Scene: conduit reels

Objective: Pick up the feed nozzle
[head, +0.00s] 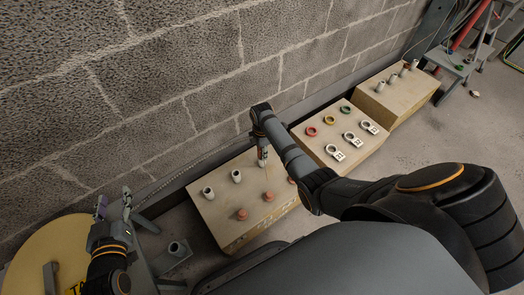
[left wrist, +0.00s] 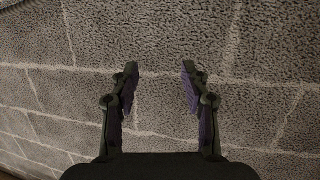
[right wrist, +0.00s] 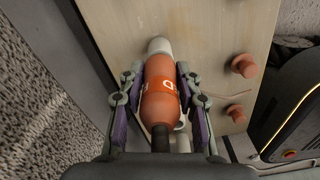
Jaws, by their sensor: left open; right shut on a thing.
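The feed nozzle (right wrist: 160,92) is an orange-red bottle-shaped piece with a pale tip and a white mark on its side. My right gripper (right wrist: 156,75) has its fingers closed on both sides of it, over the wooden box. In the head view my right gripper (head: 263,158) is at the back of the near box, and the nozzle is small there. I cannot tell whether its tip touches the box. My left gripper (head: 114,204) is open and empty at the left; in the left wrist view its fingers (left wrist: 160,75) stand apart before the block wall.
The near box (head: 230,233) carries pale cylinders (head: 207,193) and orange knobs (head: 241,214). A middle box (head: 340,175) holds coloured rings and tagged grey rings. A far box (head: 400,108) holds more cylinders. A yellow disc (head: 40,255) is at lower left. The block wall (head: 220,60) runs behind.

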